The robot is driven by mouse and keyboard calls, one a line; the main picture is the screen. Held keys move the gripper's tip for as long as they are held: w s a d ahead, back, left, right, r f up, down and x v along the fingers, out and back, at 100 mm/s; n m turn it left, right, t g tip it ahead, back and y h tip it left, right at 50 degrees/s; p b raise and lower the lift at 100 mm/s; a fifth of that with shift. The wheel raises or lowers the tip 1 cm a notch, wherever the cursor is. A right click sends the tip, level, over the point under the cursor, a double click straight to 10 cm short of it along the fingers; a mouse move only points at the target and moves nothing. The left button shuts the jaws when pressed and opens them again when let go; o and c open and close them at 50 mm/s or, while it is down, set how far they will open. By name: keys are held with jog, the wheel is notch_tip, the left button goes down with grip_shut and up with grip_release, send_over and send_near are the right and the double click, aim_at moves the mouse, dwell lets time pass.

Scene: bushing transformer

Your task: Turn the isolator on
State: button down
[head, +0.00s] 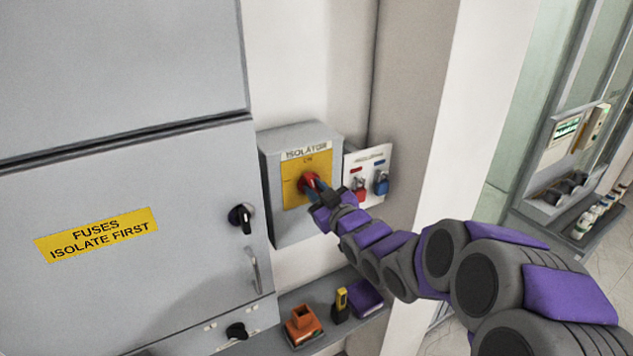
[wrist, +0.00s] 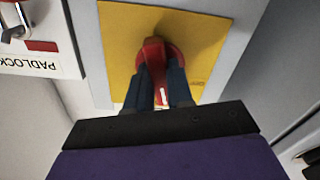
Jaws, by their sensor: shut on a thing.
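The isolator (head: 282,222) is a grey box on the wall with a yellow plate (head: 292,194) and a red rotary handle (head: 306,181). My gripper (head: 315,184) reaches it from the right and is shut on the red handle. In the wrist view the red handle (wrist: 154,52) sits between the two dark fingers of my gripper (wrist: 163,82), in front of the yellow plate (wrist: 118,40). A white line shows on the handle's near end. The fingers cover part of the handle.
A padlock board (head: 375,157) with a red and a blue padlock hangs right of the isolator. A grey cabinet (head: 110,290) with a "FUSES ISOLATE FIRST" label stands left. A shelf (head: 260,333) below holds an orange item (head: 303,325), a yellow-black item (head: 341,303) and a purple item (head: 366,297).

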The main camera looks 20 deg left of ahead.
jog(key=shift+f+m+p, duration=0.2)
jog(key=shift+m+p, duration=0.75)
jog(key=shift+m, duration=0.95)
jog(key=c, duration=1.2)
grip_release()
jog(key=shift+a, duration=0.1)
jog(key=shift+o, duration=1)
jog(key=shift+r, duration=0.1)
